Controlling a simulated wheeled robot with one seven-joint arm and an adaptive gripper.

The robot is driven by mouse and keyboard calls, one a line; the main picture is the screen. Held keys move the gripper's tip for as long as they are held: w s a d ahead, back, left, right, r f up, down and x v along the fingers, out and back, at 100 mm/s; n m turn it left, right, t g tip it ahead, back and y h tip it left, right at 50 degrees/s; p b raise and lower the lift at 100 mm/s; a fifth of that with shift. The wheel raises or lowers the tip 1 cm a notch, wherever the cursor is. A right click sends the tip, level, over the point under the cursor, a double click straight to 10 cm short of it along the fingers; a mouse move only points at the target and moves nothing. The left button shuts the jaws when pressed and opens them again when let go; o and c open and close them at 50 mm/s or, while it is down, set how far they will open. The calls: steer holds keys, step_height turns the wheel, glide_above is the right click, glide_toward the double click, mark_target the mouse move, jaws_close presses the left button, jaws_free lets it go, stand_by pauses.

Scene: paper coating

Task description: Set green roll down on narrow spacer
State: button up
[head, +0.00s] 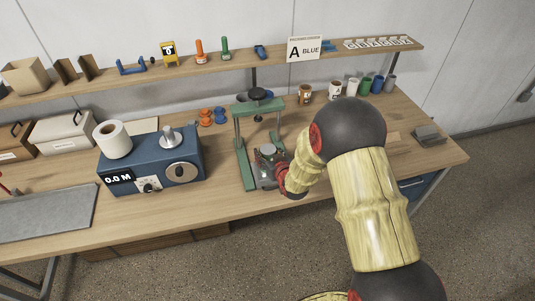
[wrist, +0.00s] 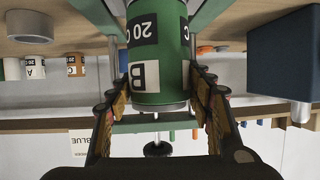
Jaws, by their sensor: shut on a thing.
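A pale round end shows there; my gripper hides most of the roll. I cannot pick out the narrow spacer; it may be hidden under the roll. I cannot tell whether the roll touches anything below.
A blue machine (head: 150,165) with a paper roll (head: 113,139) on top stands left of the press. Orange and blue spools (head: 206,117) stand behind. A grey block (head: 430,135) lies at the right. The shelf (head: 120,77) runs above.

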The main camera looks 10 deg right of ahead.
stand_by(0.3)
steer(key=o, duration=1.2)
steer(key=shift+o, duration=0.7)
steer(key=shift+s, duration=0.1)
steer(key=v, duration=1.2)
steer(key=shift+f, duration=0.1)
